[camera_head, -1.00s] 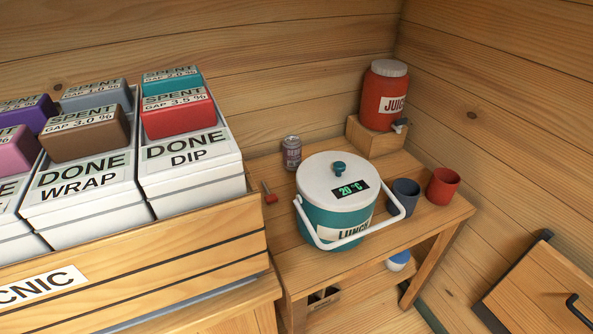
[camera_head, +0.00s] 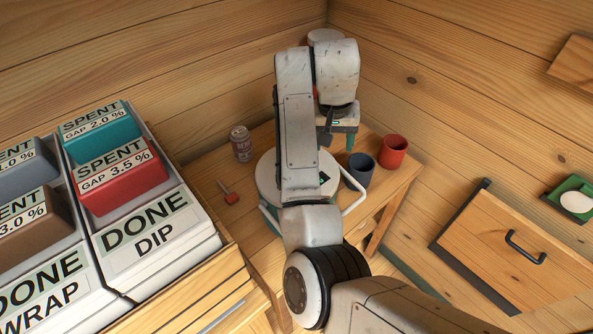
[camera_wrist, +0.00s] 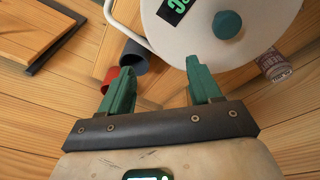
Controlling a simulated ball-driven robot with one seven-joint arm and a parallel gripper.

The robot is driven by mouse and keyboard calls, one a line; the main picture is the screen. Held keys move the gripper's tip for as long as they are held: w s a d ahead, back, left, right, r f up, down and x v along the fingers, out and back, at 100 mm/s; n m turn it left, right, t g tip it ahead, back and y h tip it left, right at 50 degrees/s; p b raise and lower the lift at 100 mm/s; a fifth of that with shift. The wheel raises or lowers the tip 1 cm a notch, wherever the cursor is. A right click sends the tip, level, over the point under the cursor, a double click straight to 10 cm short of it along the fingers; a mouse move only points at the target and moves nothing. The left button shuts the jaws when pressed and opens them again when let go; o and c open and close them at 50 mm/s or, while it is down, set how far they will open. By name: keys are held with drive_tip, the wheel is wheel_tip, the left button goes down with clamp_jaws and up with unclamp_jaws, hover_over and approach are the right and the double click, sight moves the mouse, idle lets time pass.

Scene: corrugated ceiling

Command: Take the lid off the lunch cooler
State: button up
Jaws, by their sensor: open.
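The lunch cooler has a white lid (camera_head: 267,178) and a teal body, mostly hidden behind my arm in the head view. Its white handle (camera_head: 355,192) hangs at the right side. My gripper (camera_wrist: 161,84) is open and empty, with teal fingers apart. The right finger overlaps the lid's edge in the picture; the knob lies beyond it. In the head view my gripper (camera_head: 338,138) is past the cooler, near the cups; the knob is hidden.
A blue-grey cup (camera_head: 358,171) and a red cup (camera_head: 393,152) stand right of the cooler. A can (camera_head: 241,143) and a small red-headed item (camera_head: 231,198) are to its left. Labelled boxes (camera_head: 150,240) fill the left.

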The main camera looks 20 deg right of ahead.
drive_tip(key=w+a+r+g+y, duration=0.1)
drive_tip(key=w+a+r, duration=0.2)
drive_tip(key=a+r, duration=0.4)
drive_tip(key=shift+y, duration=0.3)
drive_tip(key=f, duration=0.2)
drive_tip(key=f+b, duration=0.1)
drive_tip(key=f, duration=0.1)
drive_tip(key=a+f, duration=0.1)
drive_tip(key=f, duration=0.1)
drive_tip(key=shift+f+b, duration=0.2)
drive_tip(key=shift+b, duration=0.2)
drive_tip(key=shift+s+f+p, duration=0.15)
drive_tip(key=shift+s+f, duration=0.05)
drive_tip(key=shift+f, duration=1.1)
drive_tip(key=shift+s+f+p, duration=0.15)
drive_tip(key=shift+s+f, duration=0.05)
drive_tip(key=shift+f, duration=1.1)
drive_tip(key=shift+d, duration=0.1)
clamp_jaws()
